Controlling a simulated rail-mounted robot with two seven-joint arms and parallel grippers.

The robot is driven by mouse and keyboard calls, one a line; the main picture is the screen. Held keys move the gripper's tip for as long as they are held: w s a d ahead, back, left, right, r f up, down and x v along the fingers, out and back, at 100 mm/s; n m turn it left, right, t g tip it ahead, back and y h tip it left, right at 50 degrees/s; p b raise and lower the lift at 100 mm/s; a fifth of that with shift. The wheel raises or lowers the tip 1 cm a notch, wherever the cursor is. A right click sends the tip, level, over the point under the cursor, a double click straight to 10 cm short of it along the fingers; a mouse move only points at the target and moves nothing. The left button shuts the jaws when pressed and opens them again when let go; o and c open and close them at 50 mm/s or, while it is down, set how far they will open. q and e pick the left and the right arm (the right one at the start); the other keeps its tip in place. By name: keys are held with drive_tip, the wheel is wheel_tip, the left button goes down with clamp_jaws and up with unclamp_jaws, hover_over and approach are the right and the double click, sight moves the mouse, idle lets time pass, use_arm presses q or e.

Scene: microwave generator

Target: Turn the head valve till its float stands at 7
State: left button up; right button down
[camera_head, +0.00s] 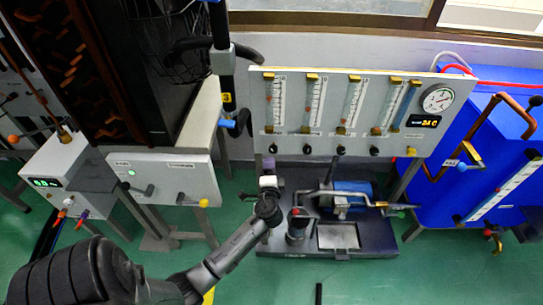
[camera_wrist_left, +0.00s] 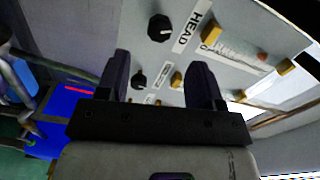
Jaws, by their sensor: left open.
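The grey flowmeter panel (camera_head: 330,135) carries several upright glass tubes with black knobs below. The label HEAD shows beside a black knob, the head valve (camera_wrist_left: 160,28), in the left wrist view. It looks like the leftmost knob (camera_head: 273,149) in the head view. The tube above it (camera_head: 276,100) has a float too small to read against the scale. My left gripper (camera_head: 269,165) is just below that knob. In the left wrist view its open, empty jaws (camera_wrist_left: 160,72) point at the panel, with HEAD beyond the fingertips and another knob (camera_wrist_left: 138,80) between them. My right gripper is out of view.
A round gauge (camera_head: 437,100) and a digital display (camera_head: 424,121) sit at the panel's right. A pump bench (camera_head: 375,240) stands below, a blue cabinet (camera_head: 450,205) to the right. A black upright pole (camera_head: 222,60) and a grey box (camera_head: 165,180) are left of the panel.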

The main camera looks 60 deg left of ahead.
use_arm(q)
drive_tip(key=shift+p+v, duration=0.3)
drive_tip(key=shift+v, duration=1.55)
